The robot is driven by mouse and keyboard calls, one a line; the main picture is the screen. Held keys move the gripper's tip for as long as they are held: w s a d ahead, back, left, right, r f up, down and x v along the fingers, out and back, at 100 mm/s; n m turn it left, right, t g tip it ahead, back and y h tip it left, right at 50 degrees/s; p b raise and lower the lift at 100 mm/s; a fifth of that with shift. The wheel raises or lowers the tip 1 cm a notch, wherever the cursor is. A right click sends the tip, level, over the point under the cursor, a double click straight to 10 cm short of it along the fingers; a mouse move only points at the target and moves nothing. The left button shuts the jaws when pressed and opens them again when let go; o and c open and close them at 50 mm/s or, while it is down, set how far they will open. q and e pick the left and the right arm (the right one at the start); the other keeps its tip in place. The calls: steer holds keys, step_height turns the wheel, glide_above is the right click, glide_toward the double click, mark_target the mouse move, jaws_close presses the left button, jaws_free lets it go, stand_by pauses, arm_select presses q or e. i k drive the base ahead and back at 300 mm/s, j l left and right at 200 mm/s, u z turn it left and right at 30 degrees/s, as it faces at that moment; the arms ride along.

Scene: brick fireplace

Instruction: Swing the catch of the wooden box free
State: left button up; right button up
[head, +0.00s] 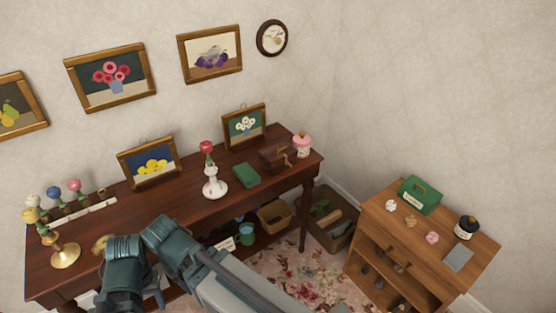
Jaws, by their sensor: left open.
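The small dark wooden box (275,160) stands toward the right end of the dark wooden desk (100,235). A small gold-coloured catch (286,158) shows on its right side. At this size I cannot tell how the catch lies on the box. My left gripper (124,298) is open, low in the picture in front of the desk's left half, well away from the box. My arm links partly hide it, and its fingertips are not clear. My right gripper is not in view.
A green box (246,175), a white candlestick with a red flower (214,183) and a pink-topped jar (302,144) stand near the box. Framed pictures (148,162) lean at the back.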

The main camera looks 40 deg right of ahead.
mark_target(287, 162)
steer(key=z, duration=1.3)
